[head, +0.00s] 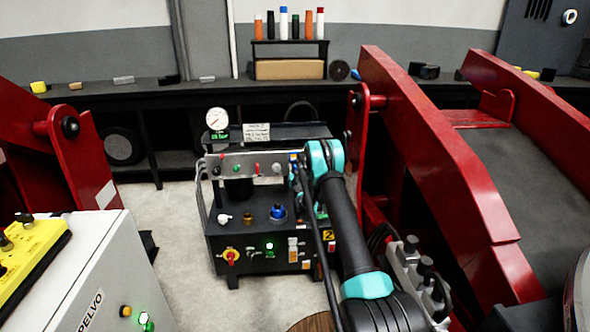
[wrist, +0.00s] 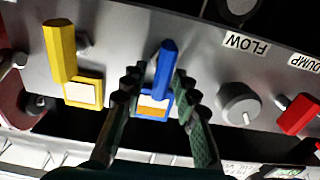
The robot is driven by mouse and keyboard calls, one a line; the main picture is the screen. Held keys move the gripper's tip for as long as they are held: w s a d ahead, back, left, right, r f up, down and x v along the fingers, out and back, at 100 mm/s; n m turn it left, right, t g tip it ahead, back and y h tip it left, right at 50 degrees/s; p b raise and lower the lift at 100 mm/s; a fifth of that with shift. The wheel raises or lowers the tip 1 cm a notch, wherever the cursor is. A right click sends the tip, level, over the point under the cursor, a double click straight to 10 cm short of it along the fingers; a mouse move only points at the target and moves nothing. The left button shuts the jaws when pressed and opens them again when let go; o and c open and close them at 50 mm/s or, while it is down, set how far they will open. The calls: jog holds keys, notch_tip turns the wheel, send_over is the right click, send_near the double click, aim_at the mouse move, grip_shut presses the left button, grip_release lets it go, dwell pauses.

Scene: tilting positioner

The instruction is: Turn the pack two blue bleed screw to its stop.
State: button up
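The pack two power unit (head: 262,232), a black unit with a yellow "2" label, stands in the middle of the head view. A blue upright handle, the blue bleed screw (wrist: 166,68), rises from the grey panel in the wrist view, with a white and orange tag at its foot. Blue also shows at the panel's right end in the head view (head: 293,157). My gripper (wrist: 157,76) has its two dark ridged fingers on either side of the blue part, with gaps visible; whether the right finger touches is unclear. In the head view my arm hides the fingers.
A yellow handle (wrist: 60,50) stands left of the blue one; a grey knob (wrist: 238,103) and red handle (wrist: 298,114) are to the right. A pressure gauge (head: 217,119) rises above the pack. Red lift arms (head: 430,160) stand close on the right.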

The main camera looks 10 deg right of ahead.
grip_shut()
jog(key=shift+m, duration=0.3)
jog(key=m, duration=0.3)
jog(key=shift+d+f+m, duration=0.1)
jog(key=shift+d+m, duration=0.15)
jog(key=shift+m, duration=0.05)
jog(key=m, duration=0.4)
jog(key=f+m, duration=0.1)
jog(key=m, duration=0.4)
jog(key=d+m, duration=0.1)
jog(key=m, duration=0.3)
jog(key=shift+f+m, duration=0.2)
jog(key=shift+m, duration=0.1)
jog(key=shift+s, duration=0.1)
jog(key=shift+o, duration=1.1)
grip_release()
